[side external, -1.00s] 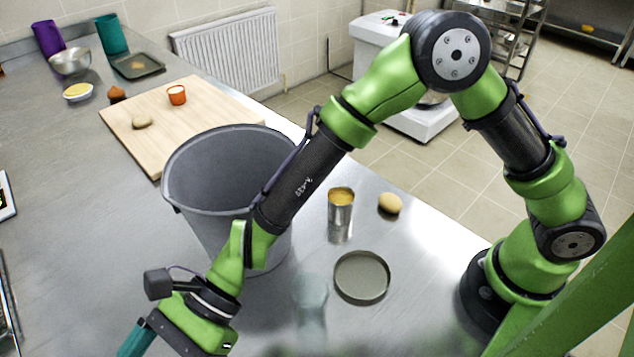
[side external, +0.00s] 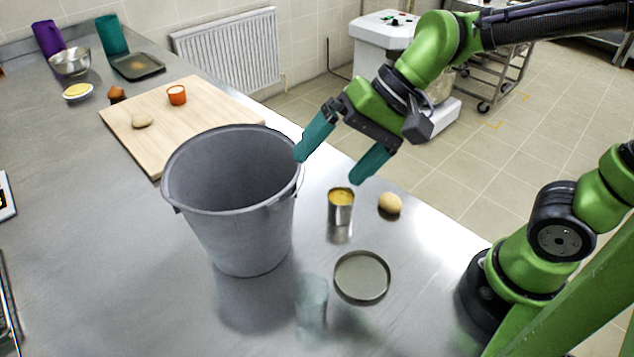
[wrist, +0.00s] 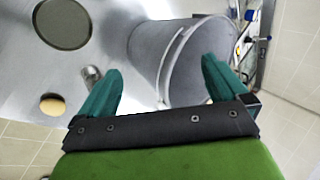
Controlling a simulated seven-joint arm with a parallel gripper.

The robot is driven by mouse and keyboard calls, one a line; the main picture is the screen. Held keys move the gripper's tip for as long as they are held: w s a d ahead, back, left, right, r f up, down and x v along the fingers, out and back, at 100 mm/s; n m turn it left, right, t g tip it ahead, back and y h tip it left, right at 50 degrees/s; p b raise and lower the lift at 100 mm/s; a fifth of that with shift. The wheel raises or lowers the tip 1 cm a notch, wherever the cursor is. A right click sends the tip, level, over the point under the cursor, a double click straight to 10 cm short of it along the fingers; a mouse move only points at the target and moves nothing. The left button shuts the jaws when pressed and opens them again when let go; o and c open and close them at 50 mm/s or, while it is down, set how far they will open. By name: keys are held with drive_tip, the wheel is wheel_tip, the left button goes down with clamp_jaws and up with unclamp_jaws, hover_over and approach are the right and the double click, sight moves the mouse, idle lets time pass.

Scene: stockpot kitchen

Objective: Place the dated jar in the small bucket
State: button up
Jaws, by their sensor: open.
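A grey bucket (side external: 240,225) with a wire handle stands upright on the steel counter; its visible inside looks empty. No date is readable on any vessel, so I cannot tell which is the dated jar. A clear, glass-like vessel (side external: 311,305) stands in front of the bucket, faint against the steel. An open metal can (side external: 341,214) with yellow contents stands right of the bucket; it also shows in the wrist view (wrist: 90,74). My gripper (side external: 331,168) is open and empty, above and behind the can, right of the bucket's rim.
A round shallow dish (side external: 361,278) and a tan, egg-like item (side external: 390,204) lie near the can. A wooden board (side external: 185,112) behind the bucket bears an orange cup (side external: 177,95) and a pale lump (side external: 142,120).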

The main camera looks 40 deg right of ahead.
drive_tip(key=s+d+r+n+t+h, duration=0.1)
drive_tip(key=s+d+t+h, duration=0.2)
drive_tip(key=d, duration=1)
drive_tip(key=shift+s+d+r+n+h, duration=0.2)
drive_tip(key=shift+s+n+h, duration=0.2)
drive_tip(key=shift+s+h, duration=0.35)
